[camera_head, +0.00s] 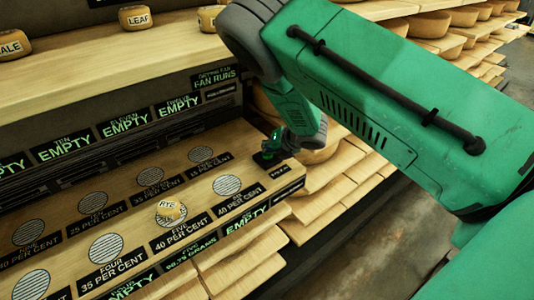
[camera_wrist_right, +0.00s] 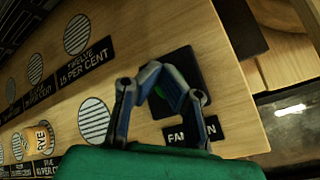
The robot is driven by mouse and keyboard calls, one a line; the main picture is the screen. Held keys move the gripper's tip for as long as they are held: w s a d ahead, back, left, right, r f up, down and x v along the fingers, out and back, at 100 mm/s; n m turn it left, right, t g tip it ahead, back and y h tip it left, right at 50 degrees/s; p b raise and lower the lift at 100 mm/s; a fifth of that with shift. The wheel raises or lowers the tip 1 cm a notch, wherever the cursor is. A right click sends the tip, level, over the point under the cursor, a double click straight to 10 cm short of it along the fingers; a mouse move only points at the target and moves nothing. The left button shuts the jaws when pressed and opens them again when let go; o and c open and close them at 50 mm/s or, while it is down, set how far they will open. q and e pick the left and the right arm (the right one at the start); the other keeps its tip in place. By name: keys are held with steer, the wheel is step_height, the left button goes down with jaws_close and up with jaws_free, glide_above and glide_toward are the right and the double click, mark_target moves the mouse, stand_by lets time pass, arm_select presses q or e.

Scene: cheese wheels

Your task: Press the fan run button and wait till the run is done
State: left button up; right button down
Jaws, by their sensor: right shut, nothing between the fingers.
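In the head view the black pad (camera_head: 264,160) sits at the right end of the wooden board. My right gripper (camera_wrist_right: 160,72) is shut and empty, its fingertips over the pad; I cannot tell if they touch it. In the head view the right gripper (camera_head: 272,149) is small and partly hidden by my arm. A sign (camera_head: 215,78) on the rack reads "FAN RUNS". My left gripper is not in view.
A small cheese marked RYE (camera_head: 170,209) stands on a striped disc on the board. Other striped discs have per cent labels. A LEAF cheese (camera_head: 135,18) sits on the upper shelf. Shelves of cheese wheels (camera_head: 430,25) stand behind my right arm.

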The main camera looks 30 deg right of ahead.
steer(key=shift+r+p, duration=0.65)
steer(key=shift+r, duration=0.2)
steer(key=shift+r+p, duration=1.9)
steer(key=shift+r, duration=0.7)
steer(key=shift+f, duration=0.1)
